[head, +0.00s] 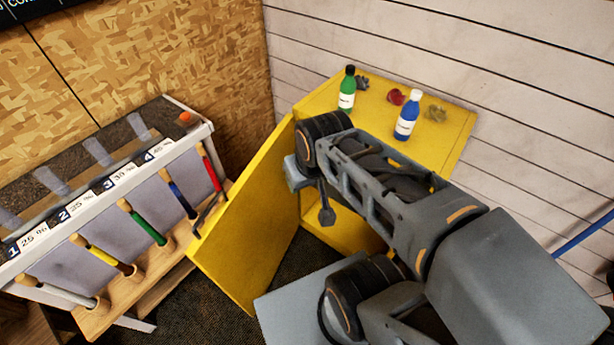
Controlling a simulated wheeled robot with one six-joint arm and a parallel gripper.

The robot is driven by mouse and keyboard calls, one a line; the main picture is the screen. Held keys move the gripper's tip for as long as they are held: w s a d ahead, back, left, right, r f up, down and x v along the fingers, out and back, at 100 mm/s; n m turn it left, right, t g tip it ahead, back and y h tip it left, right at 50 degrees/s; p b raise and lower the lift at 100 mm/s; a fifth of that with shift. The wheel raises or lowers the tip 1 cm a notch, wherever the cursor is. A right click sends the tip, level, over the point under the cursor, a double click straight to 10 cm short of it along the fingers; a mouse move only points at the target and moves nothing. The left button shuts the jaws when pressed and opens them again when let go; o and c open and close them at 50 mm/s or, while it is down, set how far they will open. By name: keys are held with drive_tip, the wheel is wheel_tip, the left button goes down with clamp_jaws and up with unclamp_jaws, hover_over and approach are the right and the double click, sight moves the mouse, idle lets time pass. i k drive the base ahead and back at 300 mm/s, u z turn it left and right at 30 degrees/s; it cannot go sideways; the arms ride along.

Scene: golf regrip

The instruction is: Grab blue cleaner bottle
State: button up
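The blue cleaner bottle (407,116) has a white cap and a white label. It stands upright on top of the yellow cabinet (455,130), right of the green bottle (347,90). My arm reaches in from the lower right, in front of the cabinet, and bends down near the cabinet's open door (245,225). A dark part at the end of my arm, perhaps my gripper (327,213), shows in front of the cabinet opening. Its fingers cannot be made out clearly. It is below and left of the blue bottle and apart from it.
The green bottle has a black cap. Small grey, red and olive crumpled items lie around the bottles. The yellow door stands open toward the left. A rack (95,310) with several coloured golf grips stands at left. A plank wall (520,90) rises behind the cabinet.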

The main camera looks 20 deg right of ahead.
sight(407, 120)
drive_tip(key=u, duration=1.8)
drive_tip(key=k, duration=0.6)
drive_tip(key=z, duration=1.8)
